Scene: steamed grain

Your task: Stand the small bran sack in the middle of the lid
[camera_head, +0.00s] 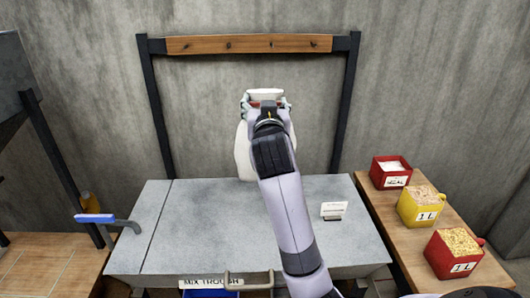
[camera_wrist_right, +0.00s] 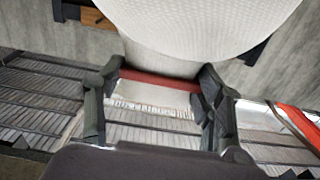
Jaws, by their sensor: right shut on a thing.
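The small bran sack (camera_head: 243,150) is white, with a red band near its top. My right gripper (camera_head: 266,104) is shut on the sack just below its white top, and my forearm hides much of its body. In the right wrist view the gripper (camera_wrist_right: 158,92) has its fingers on either side of the red-banded neck, and the pale sack body (camera_wrist_right: 200,25) fills the top. The sack looks upright at the back edge of the grey lid (camera_head: 210,225); I cannot tell whether it touches it. My left gripper is not in view.
A small white card (camera_head: 333,210) stands on the lid's right part. A blue-handled lever (camera_head: 95,218) is at the left. A wooden side table (camera_head: 390,215) holds a red tub (camera_head: 391,172), a yellow tub (camera_head: 421,206) and another red tub (camera_head: 454,253). A dark frame (camera_head: 351,100) rises behind.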

